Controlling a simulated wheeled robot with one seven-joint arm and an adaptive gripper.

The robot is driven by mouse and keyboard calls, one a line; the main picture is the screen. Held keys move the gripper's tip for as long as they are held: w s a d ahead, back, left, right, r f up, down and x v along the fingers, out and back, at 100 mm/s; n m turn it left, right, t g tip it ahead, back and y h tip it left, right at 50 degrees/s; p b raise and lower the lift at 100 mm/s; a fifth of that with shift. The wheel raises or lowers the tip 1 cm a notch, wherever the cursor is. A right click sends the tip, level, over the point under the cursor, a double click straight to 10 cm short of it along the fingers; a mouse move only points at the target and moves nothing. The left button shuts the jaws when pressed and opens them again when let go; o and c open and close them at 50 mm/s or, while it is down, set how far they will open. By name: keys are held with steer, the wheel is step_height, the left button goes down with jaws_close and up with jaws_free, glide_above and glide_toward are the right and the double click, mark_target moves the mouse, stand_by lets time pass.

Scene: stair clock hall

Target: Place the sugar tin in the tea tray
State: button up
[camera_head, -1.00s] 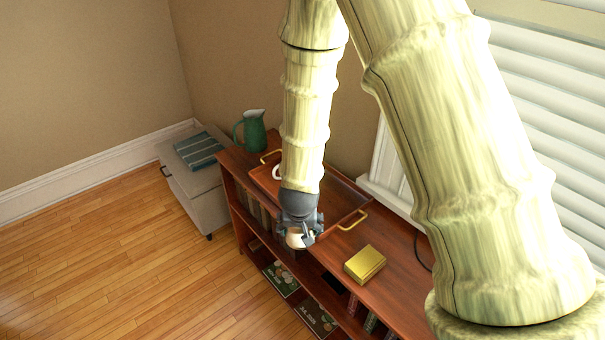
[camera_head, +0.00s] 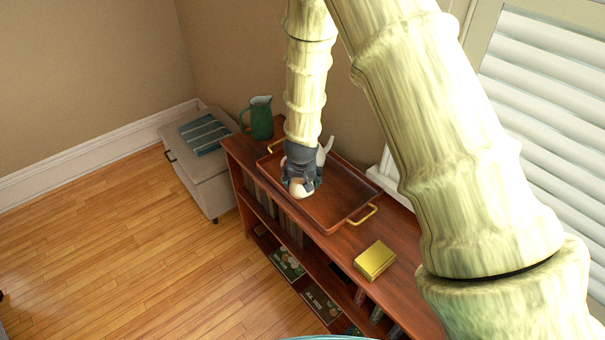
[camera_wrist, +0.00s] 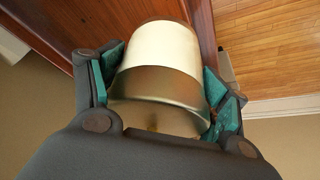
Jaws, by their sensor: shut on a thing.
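The sugar tin (camera_wrist: 160,58) is a cream cylinder with a brassy metal band, between the teal-padded fingers of my gripper (camera_wrist: 165,95) in the wrist view. My gripper (camera_head: 300,182) is shut on it. In the head view the tin (camera_head: 301,190) shows as a pale shape under the gripper, over the front left part of the tea tray. The tea tray (camera_head: 345,213) is reddish brown with brass handles and lies on top of the bookcase. I cannot tell whether the tin touches the tray floor.
A white item (camera_head: 325,149) shows behind my gripper, partly hidden. A green jug (camera_head: 259,118) stands past the tray's far left end. A gold box (camera_head: 374,260) lies on the bookcase top (camera_head: 398,292), right of the tray. A grey storage bench (camera_head: 205,180) stands at left.

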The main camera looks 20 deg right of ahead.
steer(key=w, duration=0.1)
steer(key=w+d, duration=0.1)
steer(key=w, duration=0.1)
steer(key=shift+w+f+p, duration=0.15)
steer(key=shift+p, duration=0.25)
steer(key=shift+w+d, duration=0.25)
steer(key=shift+w, duration=0.1)
steer(key=shift+w+f+p, duration=0.1)
steer(key=shift+f+p, duration=0.75)
steer(key=shift+f, duration=0.95)
steer(key=shift+f, duration=0.15)
steer(key=o, duration=1.8)
steer(key=shift+b+v, duration=1.2)
steer(key=shift+v, duration=4.9)
steer(key=shift+w, duration=0.1)
